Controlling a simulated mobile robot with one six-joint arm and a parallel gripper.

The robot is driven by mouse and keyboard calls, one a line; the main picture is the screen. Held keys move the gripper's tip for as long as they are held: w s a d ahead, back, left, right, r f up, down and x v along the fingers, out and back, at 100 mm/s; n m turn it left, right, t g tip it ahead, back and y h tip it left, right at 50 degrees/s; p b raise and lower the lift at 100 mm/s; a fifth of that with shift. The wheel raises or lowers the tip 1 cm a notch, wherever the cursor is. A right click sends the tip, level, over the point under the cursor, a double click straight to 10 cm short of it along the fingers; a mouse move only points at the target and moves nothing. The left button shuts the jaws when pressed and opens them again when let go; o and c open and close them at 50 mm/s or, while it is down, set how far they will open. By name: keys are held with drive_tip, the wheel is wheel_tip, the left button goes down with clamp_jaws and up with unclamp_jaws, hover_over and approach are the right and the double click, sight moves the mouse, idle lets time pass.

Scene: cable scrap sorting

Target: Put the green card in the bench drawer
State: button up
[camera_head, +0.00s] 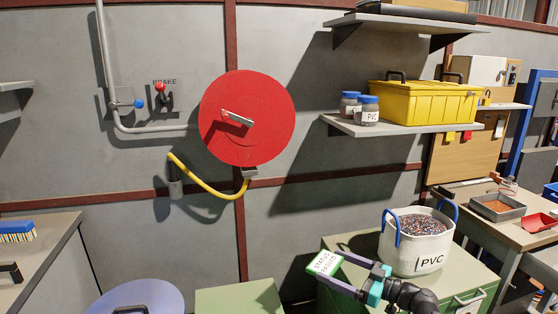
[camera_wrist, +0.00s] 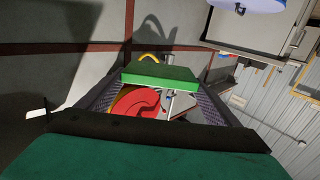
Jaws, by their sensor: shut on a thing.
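The green card (camera_head: 324,263), with white printed lettering, is held between the tips of my gripper (camera_head: 334,268) in the head view. The wrist view shows its green side (camera_wrist: 161,74) across the fingertips. The gripper is shut on the card and holds it above the left part of the green bench (camera_head: 365,243). A drawer front with a pale handle (camera_head: 468,299) shows on the bench's right side, cut by the frame edge. I cannot tell whether that drawer is open.
A white PVC bucket (camera_head: 418,256) of granules with blue handles stands on the bench, close right of my arm. A red disc (camera_head: 246,118) and yellow hose (camera_head: 205,188) are on the wall. A blue round lid (camera_head: 140,298) and a low green top (camera_head: 238,298) lie left.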

sight(336, 267)
drive_tip(key=shift+r+p, duration=3.2)
drive_tip(key=shift+p, duration=1.85)
wheel_tip(336, 267, up, 17)
drive_tip(key=p, duration=1.7)
